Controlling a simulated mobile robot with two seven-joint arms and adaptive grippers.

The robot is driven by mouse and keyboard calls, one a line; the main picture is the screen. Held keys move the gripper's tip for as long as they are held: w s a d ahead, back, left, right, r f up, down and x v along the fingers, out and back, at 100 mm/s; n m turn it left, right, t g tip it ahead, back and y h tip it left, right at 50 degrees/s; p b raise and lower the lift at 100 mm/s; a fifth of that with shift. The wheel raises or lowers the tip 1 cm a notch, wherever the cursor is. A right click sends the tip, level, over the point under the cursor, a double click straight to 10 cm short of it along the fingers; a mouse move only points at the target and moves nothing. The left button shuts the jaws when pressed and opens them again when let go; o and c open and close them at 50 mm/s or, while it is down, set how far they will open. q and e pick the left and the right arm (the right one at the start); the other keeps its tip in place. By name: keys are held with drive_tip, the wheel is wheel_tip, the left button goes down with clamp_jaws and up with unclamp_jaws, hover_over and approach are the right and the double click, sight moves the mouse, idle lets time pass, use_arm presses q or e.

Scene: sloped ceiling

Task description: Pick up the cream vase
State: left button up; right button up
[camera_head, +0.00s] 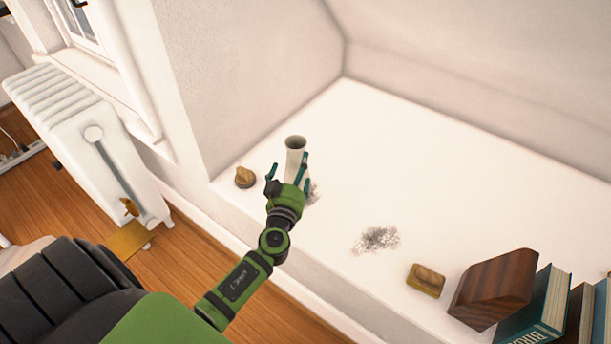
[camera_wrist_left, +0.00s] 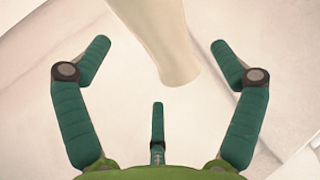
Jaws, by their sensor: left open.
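The cream vase (camera_head: 295,150) stands upright on the white ledge (camera_head: 400,165), close to its left wall. My left gripper (camera_head: 287,170) is open right in front of the vase and hides its lower part in the head view. In the left wrist view the vase (camera_wrist_left: 165,40) shows at the top, between and beyond the spread fingers of the left gripper (camera_wrist_left: 158,65). The fingers look apart from it, and I cannot see contact. My right gripper is not in view.
A small brown wooden object (camera_head: 245,177) lies left of the gripper. A grey speckled patch (camera_head: 375,240), a small yellowish block (camera_head: 426,281), a dark wooden block (camera_head: 493,290) and books (camera_head: 540,312) are to the right. A white radiator (camera_head: 95,140) stands at left.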

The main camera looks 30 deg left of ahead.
sight(298, 160)
use_arm(q)
drive_tip(key=shift+p+x, duration=0.5)
drive_tip(key=shift+x, duration=2.25)
drive_tip(key=c, duration=1.7)
drive_tip(key=shift+r, duration=0.1)
